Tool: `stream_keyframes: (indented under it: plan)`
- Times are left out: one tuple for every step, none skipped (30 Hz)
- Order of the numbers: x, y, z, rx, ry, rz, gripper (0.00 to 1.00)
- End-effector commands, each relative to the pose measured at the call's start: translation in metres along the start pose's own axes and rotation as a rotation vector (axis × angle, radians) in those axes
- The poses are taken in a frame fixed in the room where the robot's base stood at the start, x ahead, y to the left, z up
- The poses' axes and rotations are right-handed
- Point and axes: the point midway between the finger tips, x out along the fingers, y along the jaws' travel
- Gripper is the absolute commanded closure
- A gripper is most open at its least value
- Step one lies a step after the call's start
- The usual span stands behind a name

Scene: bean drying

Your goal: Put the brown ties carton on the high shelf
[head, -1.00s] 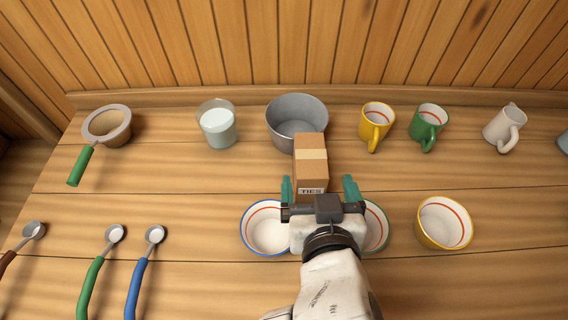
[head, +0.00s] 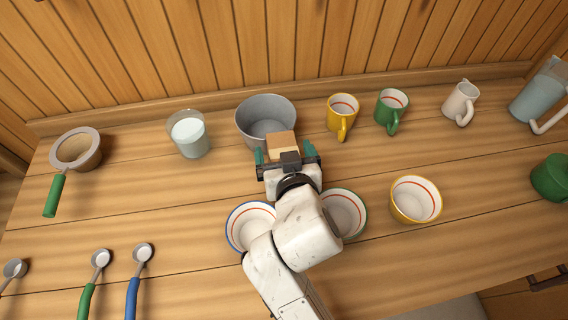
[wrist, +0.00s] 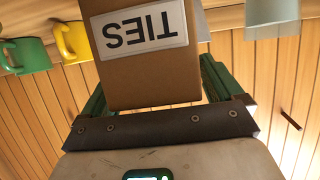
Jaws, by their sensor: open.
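The brown ties carton (head: 282,142) stands on the wooden counter just in front of the grey metal pot. In the wrist view the carton (wrist: 150,75) fills the space ahead of my palm, its white TIES label upside down. My gripper (head: 284,153) is open, with its green fingers on either side of the carton. In the wrist view my gripper (wrist: 155,90) shows its fingers beside the carton's near end, and a gap is visible on the left. My gripper hides the carton's lower front in the head view. I see no high shelf.
The grey pot (head: 266,120) is close behind the carton. A yellow mug (head: 342,115) and green mug (head: 391,108) stand to the right, and a glass of white liquid (head: 188,134) to the left. Bowls (head: 416,200) sit nearer, some under my arm.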

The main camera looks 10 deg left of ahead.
Motion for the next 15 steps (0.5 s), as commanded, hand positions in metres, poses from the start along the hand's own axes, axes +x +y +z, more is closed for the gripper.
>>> stream_keyframes:
  plan:
    - [0.0025,0.0001,-0.0005,0.000,0.000,0.000,0.06]
    - [0.0034,0.0001,-0.0001,0.000,0.000,0.000,0.06]
    - [0.0040,0.0001,0.0002,0.000,0.000,0.000,0.06]
    - [0.0041,0.0001,0.0003,0.000,0.000,0.000,0.06]
    - [0.0041,0.0001,0.0004,0.000,0.000,0.000,0.06]
    - [0.0040,0.0001,0.0004,0.000,0.000,0.000,0.06]
    - [0.0039,0.0001,0.0004,0.000,0.000,0.000,0.06]
    - [0.0039,0.0001,0.0004,0.000,0.000,0.000,0.06]
    - [0.0038,0.0001,0.0004,0.000,0.000,0.000,0.09]
    - [0.0038,0.0001,0.0003,0.000,0.000,0.000,0.12]
    - [0.0038,0.0001,0.0003,0.000,0.000,0.000,0.15]
    - [0.0037,0.0001,0.0003,0.000,0.000,0.000,0.19]
    - [0.0037,0.0001,0.0003,0.000,0.000,0.000,0.22]
    - [0.0037,0.0001,0.0003,0.000,0.000,0.000,0.25]
    - [0.0036,0.0001,0.0004,0.000,0.000,0.000,0.28]
